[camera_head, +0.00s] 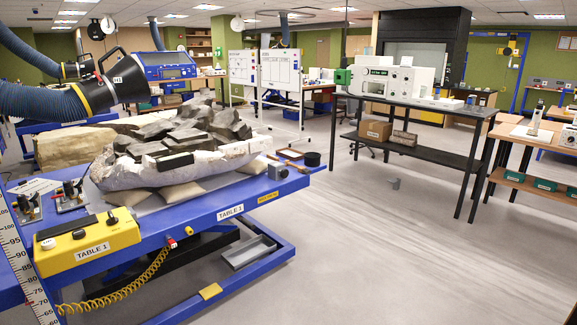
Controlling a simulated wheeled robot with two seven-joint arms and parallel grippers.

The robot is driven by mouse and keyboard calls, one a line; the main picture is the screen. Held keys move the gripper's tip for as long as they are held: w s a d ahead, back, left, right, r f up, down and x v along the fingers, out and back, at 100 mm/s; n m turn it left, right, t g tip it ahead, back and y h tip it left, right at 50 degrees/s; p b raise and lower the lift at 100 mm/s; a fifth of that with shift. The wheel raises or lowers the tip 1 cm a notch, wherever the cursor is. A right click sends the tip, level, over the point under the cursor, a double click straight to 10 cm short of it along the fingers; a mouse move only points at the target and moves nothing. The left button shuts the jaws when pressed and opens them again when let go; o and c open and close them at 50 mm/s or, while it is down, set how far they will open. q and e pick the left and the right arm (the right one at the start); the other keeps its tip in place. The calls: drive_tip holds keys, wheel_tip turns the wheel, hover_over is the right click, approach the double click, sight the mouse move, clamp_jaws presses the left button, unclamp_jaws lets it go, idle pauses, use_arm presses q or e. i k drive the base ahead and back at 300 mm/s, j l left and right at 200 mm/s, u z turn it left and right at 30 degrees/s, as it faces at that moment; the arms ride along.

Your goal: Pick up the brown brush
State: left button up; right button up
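No brush can be made out for certain. Small brown items (289,164) lie at the right end of the blue table (215,212), beside a small black cup (312,159); one of them may be the brown brush, but they are too small to tell. A large rock in a white jacket (120,176) rests on tan sandbags (182,193) on the same table. Neither of my grippers shows in the head view.
A yellow control box (85,240) with a coiled yellow cable (130,290) is at the table's near edge. A blue extraction hose (40,103) hangs over the left side. A dark bench (425,105) stands at right. The floor (400,250) between is mostly clear.

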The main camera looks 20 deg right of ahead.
sight(302, 168)
drive_tip(key=i+l, duration=0.2)
drive_tip(key=i, duration=0.3)
drive_tip(key=i+l+z, duration=0.1)
drive_tip(key=i, duration=0.4)
drive_tip(key=l, duration=0.1)
